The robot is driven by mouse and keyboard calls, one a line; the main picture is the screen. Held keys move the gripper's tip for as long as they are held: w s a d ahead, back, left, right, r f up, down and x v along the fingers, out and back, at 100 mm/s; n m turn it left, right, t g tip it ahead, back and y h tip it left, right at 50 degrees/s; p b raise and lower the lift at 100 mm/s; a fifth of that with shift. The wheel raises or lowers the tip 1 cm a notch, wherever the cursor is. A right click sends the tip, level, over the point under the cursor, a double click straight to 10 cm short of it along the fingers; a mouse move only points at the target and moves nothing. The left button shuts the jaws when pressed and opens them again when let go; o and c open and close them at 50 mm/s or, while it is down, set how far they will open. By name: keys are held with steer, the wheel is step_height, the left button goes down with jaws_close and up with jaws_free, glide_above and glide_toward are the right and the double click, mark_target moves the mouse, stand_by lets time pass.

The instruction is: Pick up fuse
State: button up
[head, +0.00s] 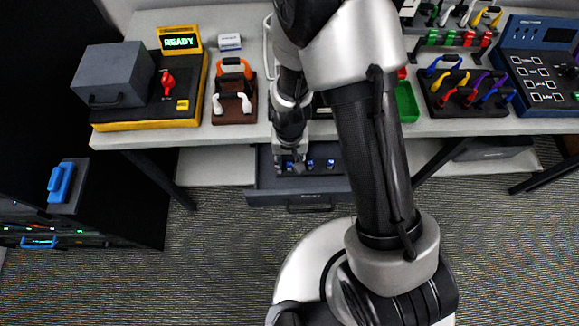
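Several small blue items, likely the fuses, lie in a row in an open dark drawer (262,178) under the table's front edge. One blue item (331,163) and another beside it (310,163) show to the right of my gripper (289,165). My gripper points down into the left part of the drawer, close to a blue spot that is partly hidden by it. The fingers are too small and dark to show whether they are open or shut, or whether they touch or hold anything. My arm hides the middle of the table.
A yellow-based station (147,120) with a "READY" display (180,42) stands at the table's left. A brown rack (234,117) holds orange and white handles. A green bin (407,102), a dark cable rack (465,105) and a blue panel (540,65) are at right. The floor in front is clear.

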mark_target(290, 163)
steer(key=shift+r, duration=0.1)
steer(key=shift+c, duration=0.4)
steer(key=c, duration=0.8)
steer(key=shift+o, duration=0.2)
step_height(290, 163, up, 23)
steer(key=p, duration=0.9)
steer(key=shift+p, duration=0.3)
